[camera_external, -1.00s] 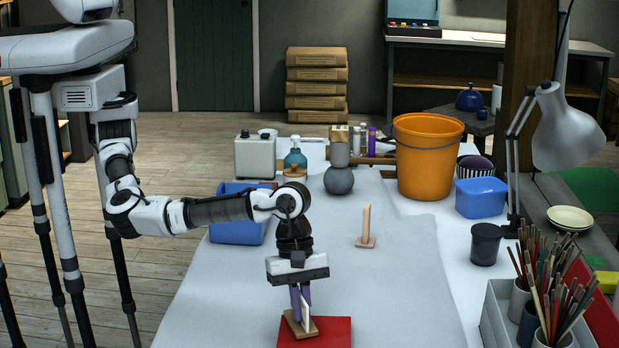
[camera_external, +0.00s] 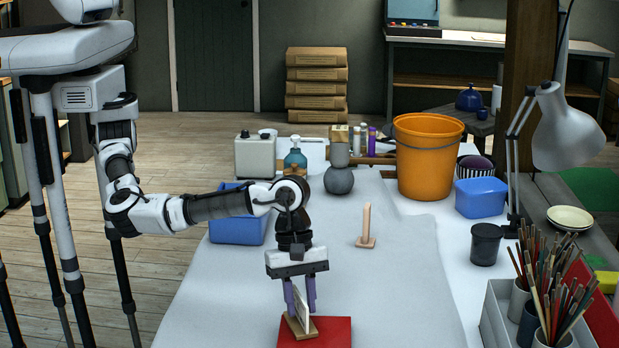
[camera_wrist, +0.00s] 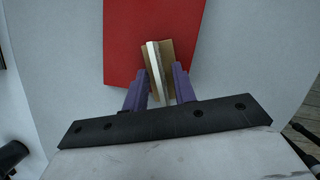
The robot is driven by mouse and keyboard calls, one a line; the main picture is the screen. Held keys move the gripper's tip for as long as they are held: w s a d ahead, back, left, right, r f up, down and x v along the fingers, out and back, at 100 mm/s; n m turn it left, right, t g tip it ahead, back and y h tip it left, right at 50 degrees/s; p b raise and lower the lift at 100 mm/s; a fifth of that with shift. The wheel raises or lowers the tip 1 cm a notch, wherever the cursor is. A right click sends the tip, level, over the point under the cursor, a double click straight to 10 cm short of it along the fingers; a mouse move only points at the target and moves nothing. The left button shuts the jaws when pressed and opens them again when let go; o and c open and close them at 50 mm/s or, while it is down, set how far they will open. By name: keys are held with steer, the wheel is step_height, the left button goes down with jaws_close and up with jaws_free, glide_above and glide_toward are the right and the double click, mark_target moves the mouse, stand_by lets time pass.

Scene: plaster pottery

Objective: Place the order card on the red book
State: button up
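The order card (camera_external: 302,309) is a thin pale card upright in a small wooden base (camera_external: 299,332). It stands on the red book (camera_external: 333,331), at the book's left side in the outside view. In the wrist view the card (camera_wrist: 154,61) and its base lie over the near part of the red book (camera_wrist: 135,22). My gripper (camera_external: 300,308) has its two purple fingers spread, one on each side of the card. The wrist view shows the open gripper (camera_wrist: 160,82) with gaps beside the card. The card's lower part is partly hidden by the fingers.
A wooden peg on a base (camera_external: 366,227) stands mid-table. A blue tray (camera_external: 237,229) lies behind my arm. An orange bucket (camera_external: 427,157), a blue tub (camera_external: 481,198), a black cup (camera_external: 485,244) and brushes (camera_external: 549,285) line the right. The cloth between is clear.

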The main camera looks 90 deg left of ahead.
steer(key=b+v, duration=0.1)
steer(key=v, duration=0.9)
steer(key=shift+s+r, duration=0.1)
steer(key=shift+r, duration=0.25)
